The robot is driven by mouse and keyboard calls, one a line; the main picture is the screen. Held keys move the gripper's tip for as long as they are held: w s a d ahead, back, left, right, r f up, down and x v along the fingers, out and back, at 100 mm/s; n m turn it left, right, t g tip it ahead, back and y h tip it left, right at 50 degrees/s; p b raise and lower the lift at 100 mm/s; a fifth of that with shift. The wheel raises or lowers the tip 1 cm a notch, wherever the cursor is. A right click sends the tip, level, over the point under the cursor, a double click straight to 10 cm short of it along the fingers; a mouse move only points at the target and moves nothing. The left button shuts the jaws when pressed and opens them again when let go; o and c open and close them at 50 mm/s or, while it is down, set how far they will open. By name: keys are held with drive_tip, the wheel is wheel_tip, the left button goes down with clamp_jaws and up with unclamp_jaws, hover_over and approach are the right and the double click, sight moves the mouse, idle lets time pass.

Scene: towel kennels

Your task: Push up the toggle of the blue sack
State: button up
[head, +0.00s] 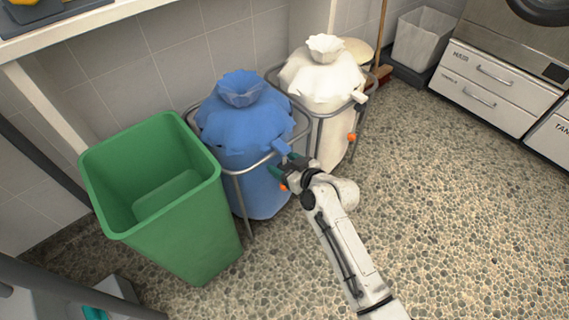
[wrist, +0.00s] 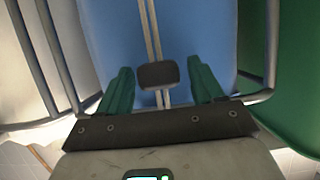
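The blue sack (head: 238,125) hangs in a metal ring stand, its neck gathered at the top. In the wrist view the sack's blue side (wrist: 205,30) fills the middle. A dark toggle (wrist: 157,75) sits on two pale cords in front of it. My gripper (head: 284,166) is at the sack's front right, below the ring; in the head view it hides the toggle. In the wrist view my gripper (wrist: 160,67) is open. Its green fingers stand on either side of the toggle, with a visible gap at each side.
A green bin (head: 205,225) stands left of the blue sack. A white sack (head: 322,80) in its own stand is on the right. Orange cord ends (head: 351,137) hang by the sacks. The pebbled floor (head: 450,220) is clear on the right, before white drawers (head: 495,85).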

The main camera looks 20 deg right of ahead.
drive_tip(key=p+v, duration=0.3)
drive_tip(key=v, duration=0.7)
drive_tip(key=shift+s, duration=0.35)
drive_tip(key=shift+d+r, duration=0.1)
drive_tip(key=shift+f+t+y+b, duration=0.7)
drive_tip(key=shift+f+t+b, duration=0.65)
drive_tip(key=shift+f+t, duration=0.95)
drive_tip(key=shift+b+x, duration=0.35)
drive_tip(key=shift+x, duration=4.65)
drive_tip(key=shift+f, duration=0.2)
drive_tip(key=shift+c, duration=0.2)
